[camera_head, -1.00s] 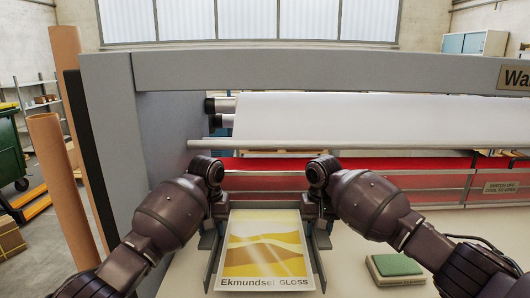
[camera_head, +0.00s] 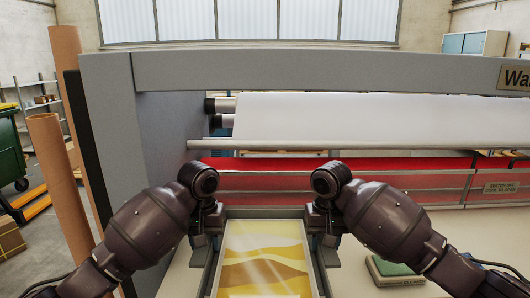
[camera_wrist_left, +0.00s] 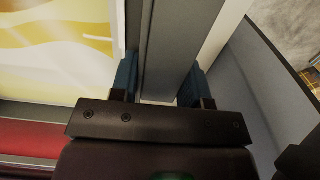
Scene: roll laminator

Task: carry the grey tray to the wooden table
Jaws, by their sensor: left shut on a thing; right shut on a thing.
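The grey tray (camera_head: 210,268) lies low in the middle of the head view, with a yellow and white print (camera_head: 264,258) inside it. Its near end is cut off by the bottom edge of the picture. My left gripper (camera_head: 208,238) is shut on the tray's left side wall, and my right gripper (camera_head: 323,238) is shut on its right side wall. In the left wrist view the grey wall (camera_wrist_left: 172,45) stands between the blue fingers of the left gripper (camera_wrist_left: 160,80). The wooden table cannot be made out.
The laminator's grey frame (camera_head: 165,140), white roll (camera_head: 350,120) and red strip (camera_head: 400,178) stand just beyond the tray. A green-topped pad (camera_head: 395,268) lies on the pale surface to the right. Cardboard tubes (camera_head: 62,190) stand at the left.

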